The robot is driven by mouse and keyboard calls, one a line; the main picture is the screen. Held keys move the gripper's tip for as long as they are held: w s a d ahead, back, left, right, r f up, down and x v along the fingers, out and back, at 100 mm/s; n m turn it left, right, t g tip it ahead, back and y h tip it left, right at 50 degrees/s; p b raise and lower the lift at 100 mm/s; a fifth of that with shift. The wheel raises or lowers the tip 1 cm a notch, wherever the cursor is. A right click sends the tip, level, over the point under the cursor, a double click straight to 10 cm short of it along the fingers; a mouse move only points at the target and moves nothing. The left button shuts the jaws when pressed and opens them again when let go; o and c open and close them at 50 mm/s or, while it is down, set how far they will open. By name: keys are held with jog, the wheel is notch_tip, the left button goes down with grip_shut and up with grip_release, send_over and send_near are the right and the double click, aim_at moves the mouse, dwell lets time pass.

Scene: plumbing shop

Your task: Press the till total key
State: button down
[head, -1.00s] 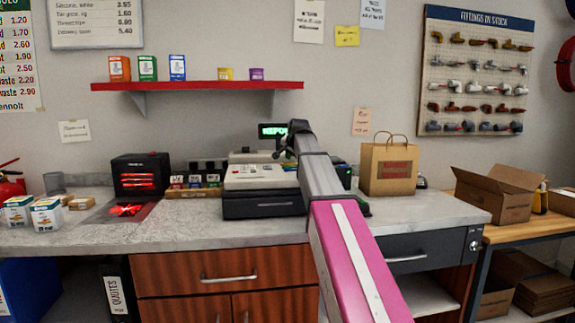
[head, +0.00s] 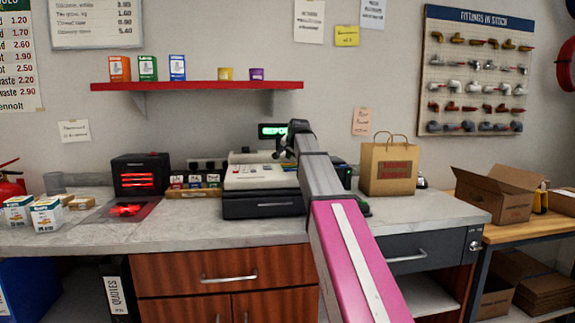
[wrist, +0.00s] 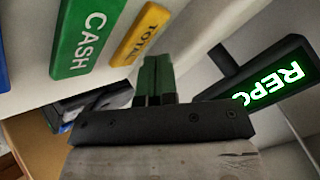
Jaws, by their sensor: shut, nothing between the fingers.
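The till (head: 262,202) stands on the counter, with a sloped pale key panel on top. In the wrist view the yellow total key (wrist: 141,34) sits beside a larger green CASH key (wrist: 85,30). My gripper (wrist: 155,62) is shut and empty, its fingertips close to the near end of the yellow key. I cannot tell whether they touch it. In the head view my gripper (head: 281,149) is at the back right of the till's key panel, partly hidden by my arm. The till display (head: 272,131) shows green letters, partly hidden, and also appears in the wrist view (wrist: 280,88).
A dark box with red lit slots (head: 141,177) and small cartons (head: 46,215) stand left of the till. A paper bag (head: 388,168) stands right of it. A red shelf (head: 200,86) hangs above. The counter front between is clear.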

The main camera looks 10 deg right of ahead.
jog(key=shift+f, duration=0.1)
dwell(0.6)
jog(key=shift+f, duration=0.35)
dwell(0.5)
jog(key=shift+r, duration=3.5)
